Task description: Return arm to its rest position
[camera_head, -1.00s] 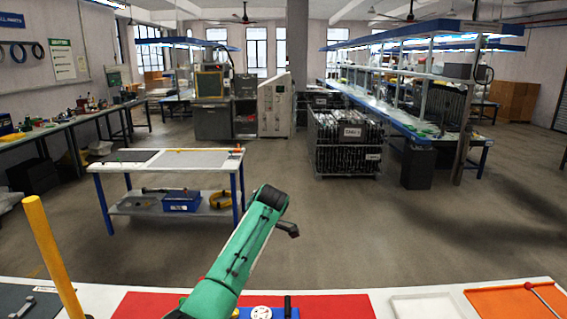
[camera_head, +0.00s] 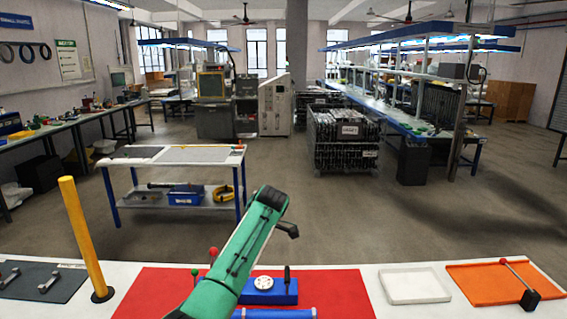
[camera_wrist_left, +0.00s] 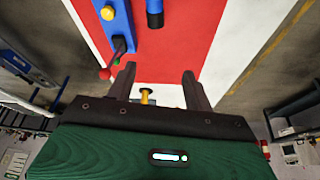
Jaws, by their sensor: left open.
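My left arm, green with a black end, reaches up from the bottom of the head view and stands over the table. Its small dark end part (camera_head: 288,229) shows there, but the fingers are not clear. In the left wrist view my left gripper (camera_wrist_left: 158,72) is open, its two dark fingers apart with nothing held between them. The red mat (camera_head: 345,291) lies below, with a blue block with a white dial (camera_head: 263,283) and a blue tube (camera_head: 275,314) on it. My right gripper is not in view.
A yellow post (camera_head: 84,240) stands on the table at left, beside a dark mat (camera_head: 60,285). A white tray (camera_head: 415,286) and an orange mat (camera_head: 480,285) with a lever lie at right. A low cart (camera_head: 170,154) stands beyond, with open floor around it.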

